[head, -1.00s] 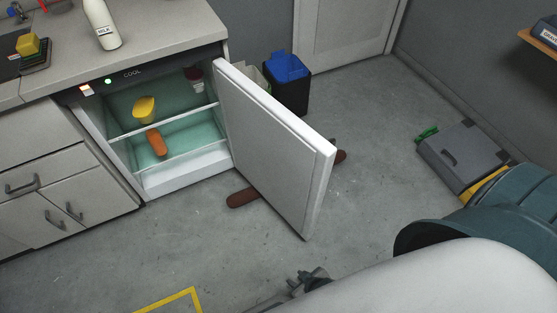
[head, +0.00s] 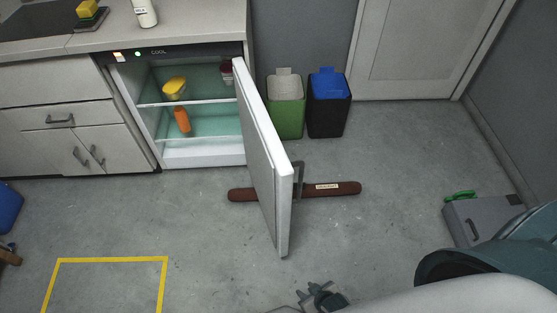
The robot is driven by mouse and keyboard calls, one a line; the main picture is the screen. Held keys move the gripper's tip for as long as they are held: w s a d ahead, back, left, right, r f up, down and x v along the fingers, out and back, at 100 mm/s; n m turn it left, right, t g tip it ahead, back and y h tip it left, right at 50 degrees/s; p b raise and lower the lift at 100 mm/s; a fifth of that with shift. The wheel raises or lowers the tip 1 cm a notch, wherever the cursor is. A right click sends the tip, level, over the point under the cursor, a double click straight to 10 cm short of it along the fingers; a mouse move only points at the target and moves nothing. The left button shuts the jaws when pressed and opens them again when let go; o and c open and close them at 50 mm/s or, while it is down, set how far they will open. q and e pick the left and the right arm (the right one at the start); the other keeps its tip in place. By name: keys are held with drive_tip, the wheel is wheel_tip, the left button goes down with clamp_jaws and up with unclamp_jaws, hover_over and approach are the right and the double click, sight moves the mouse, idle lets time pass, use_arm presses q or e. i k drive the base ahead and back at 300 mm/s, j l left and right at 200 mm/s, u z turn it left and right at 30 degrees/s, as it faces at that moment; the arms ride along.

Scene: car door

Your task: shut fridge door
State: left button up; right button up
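The fridge (head: 205,155) is built in under the counter at the left of the head view, and its inside shows. Its white door (head: 266,160) stands wide open, hinged on the right and swung out over the floor. A dark handle (head: 298,180) shows on the door's outer side. My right gripper (head: 312,297) is at the bottom edge, low in front of the door and apart from it. It is small and partly cut off, so I cannot tell its opening. My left gripper is not in view.
A brown draught stopper (head: 338,189) lies on the floor, passing behind the door. A green bin (head: 286,112) and a blue-lidded bin (head: 328,105) stand behind it. A grey case (head: 480,218) lies at right. Yellow tape (head: 110,260) marks clear floor at left.

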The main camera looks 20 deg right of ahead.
sight(270, 172)
drive_tip(key=i+l+u, duration=0.15)
drive_tip(key=l, duration=0.5)
drive_tip(key=i+l+u, duration=0.15)
drive_tip(key=l, duration=0.45)
drive_tip(key=l+u, duration=0.15)
drive_tip(key=l, duration=0.5)
